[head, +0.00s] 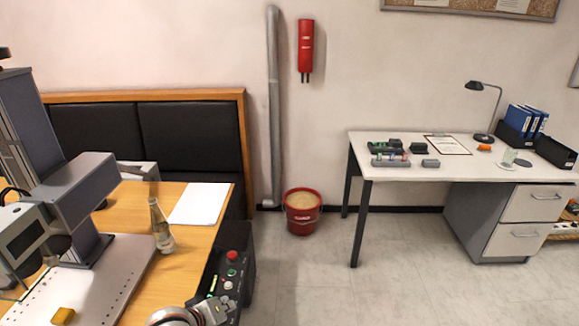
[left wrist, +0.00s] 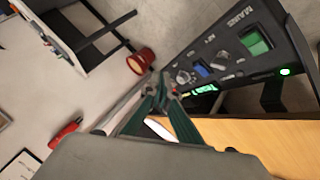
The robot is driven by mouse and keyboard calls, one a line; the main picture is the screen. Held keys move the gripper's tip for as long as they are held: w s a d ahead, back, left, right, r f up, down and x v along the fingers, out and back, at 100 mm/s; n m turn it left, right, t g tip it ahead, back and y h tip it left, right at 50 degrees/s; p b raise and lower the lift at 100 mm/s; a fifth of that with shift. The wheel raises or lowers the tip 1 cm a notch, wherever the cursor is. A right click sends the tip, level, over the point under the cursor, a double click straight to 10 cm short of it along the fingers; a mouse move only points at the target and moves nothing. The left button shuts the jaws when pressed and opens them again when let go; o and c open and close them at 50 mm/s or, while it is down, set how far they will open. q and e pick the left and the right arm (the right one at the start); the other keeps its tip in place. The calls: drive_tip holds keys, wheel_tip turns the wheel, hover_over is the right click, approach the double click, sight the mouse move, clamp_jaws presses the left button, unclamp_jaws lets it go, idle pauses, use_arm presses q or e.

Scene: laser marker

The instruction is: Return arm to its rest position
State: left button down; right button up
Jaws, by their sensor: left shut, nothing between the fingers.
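My left gripper (head: 215,310) shows at the bottom edge of the head view, close to the front of the black control box (head: 232,272). In the left wrist view its fingers (left wrist: 165,90) are together with nothing between them. The control box (left wrist: 235,48) lies just beyond them there, with lit green buttons and knobs; I cannot tell whether the fingers touch it. The grey laser marker (head: 75,190) stands on the wooden table at left. A yellow block (head: 63,316) lies on its perforated plate (head: 120,275). My right gripper is not in view.
A glass bottle (head: 161,228) and white paper (head: 200,203) are on the wooden table (head: 196,250). A red bucket (head: 302,212) stands on the floor by the wall. A white desk (head: 385,170) is at right. The floor between is clear.

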use_arm(q)
drive_tip(key=s+f+m, duration=0.1)
drive_tip(key=s, duration=0.1)
drive_tip(key=s+f+m, duration=0.1)
drive_tip(key=s+f, duration=0.1)
drive_tip(key=s, duration=0.1)
drive_tip(key=s+f+m, duration=0.1)
drive_tip(key=s+f, duration=0.1)
drive_tip(key=s, duration=0.1)
drive_tip(key=shift+s+d+t, duration=0.1)
drive_tip(key=shift+s+t, duration=0.05)
drive_tip(key=shift+t, duration=0.25)
drive_tip(key=s+a+f+m, duration=0.2)
drive_tip(key=s+m, duration=0.1)
drive_tip(key=s, duration=0.4)
drive_tip(key=s+a+f+m+t+y, duration=0.1)
drive_tip(key=s+a+m, duration=0.2)
drive_tip(key=s, duration=0.4)
drive_tip(key=shift+a+f, duration=0.2)
drive_tip(key=shift+f, duration=0.15)
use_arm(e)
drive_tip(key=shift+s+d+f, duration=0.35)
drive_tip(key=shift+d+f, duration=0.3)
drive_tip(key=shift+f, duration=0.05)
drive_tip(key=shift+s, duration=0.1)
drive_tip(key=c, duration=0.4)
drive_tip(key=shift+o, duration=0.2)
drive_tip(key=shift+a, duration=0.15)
